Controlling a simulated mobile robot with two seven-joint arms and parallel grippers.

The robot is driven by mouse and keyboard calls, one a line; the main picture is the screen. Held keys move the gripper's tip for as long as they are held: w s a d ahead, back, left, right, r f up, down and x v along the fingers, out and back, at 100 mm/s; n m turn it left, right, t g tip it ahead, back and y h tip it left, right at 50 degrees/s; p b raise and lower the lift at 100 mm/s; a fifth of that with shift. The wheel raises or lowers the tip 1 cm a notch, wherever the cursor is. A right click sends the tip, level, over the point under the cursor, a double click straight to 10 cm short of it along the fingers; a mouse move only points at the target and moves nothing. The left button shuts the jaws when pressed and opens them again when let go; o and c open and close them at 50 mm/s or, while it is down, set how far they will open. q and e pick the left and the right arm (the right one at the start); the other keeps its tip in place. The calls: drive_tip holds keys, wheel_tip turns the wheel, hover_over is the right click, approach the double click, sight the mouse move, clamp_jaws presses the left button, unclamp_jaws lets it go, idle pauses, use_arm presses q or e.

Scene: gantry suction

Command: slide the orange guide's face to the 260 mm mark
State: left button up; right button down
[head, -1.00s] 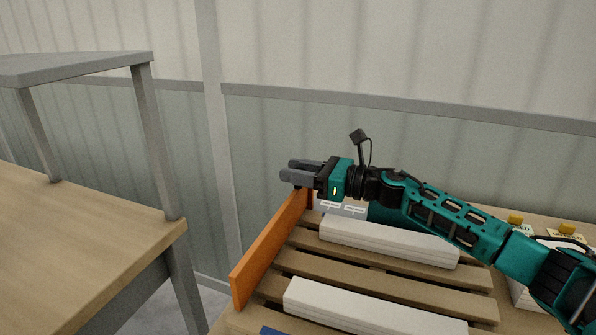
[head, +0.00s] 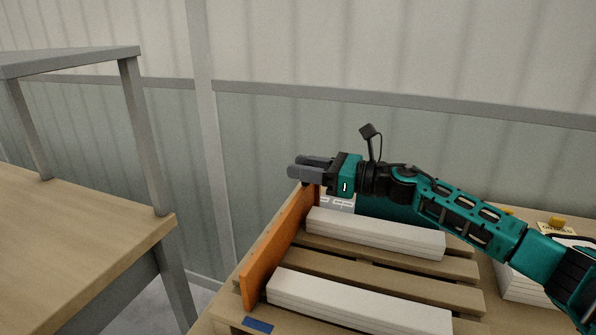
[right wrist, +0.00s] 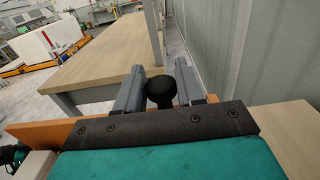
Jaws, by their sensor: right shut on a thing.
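The orange guide (head: 277,250) is a long upright board across the left end of the slatted deck (head: 345,268). My right gripper (head: 302,167) is at its far end, above its top edge. In the right wrist view a round black knob (right wrist: 160,92) sits between the two grey fingers, and my right gripper is shut on it. Part of the orange guide (right wrist: 40,133) shows beside the gripper there. White labels (head: 338,203) lie by the guide's far end, too small to read. No 260 mm mark can be made out. My left gripper is out of view.
White board stacks lie on the slats, one near (head: 360,303) and one farther back (head: 375,234), their left ends close to the guide. A blue patch (head: 258,325) is at the front. A wooden table (head: 75,235) stands left, across a gap. A wall runs behind.

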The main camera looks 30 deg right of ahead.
drive_tip(key=c, duration=0.8)
unclamp_jaws()
drive_tip(key=shift+w+a, duration=0.1)
drive_tip(key=b+v, duration=0.2)
drive_tip(key=v, duration=1.1)
drive_tip(key=shift+a, duration=0.1)
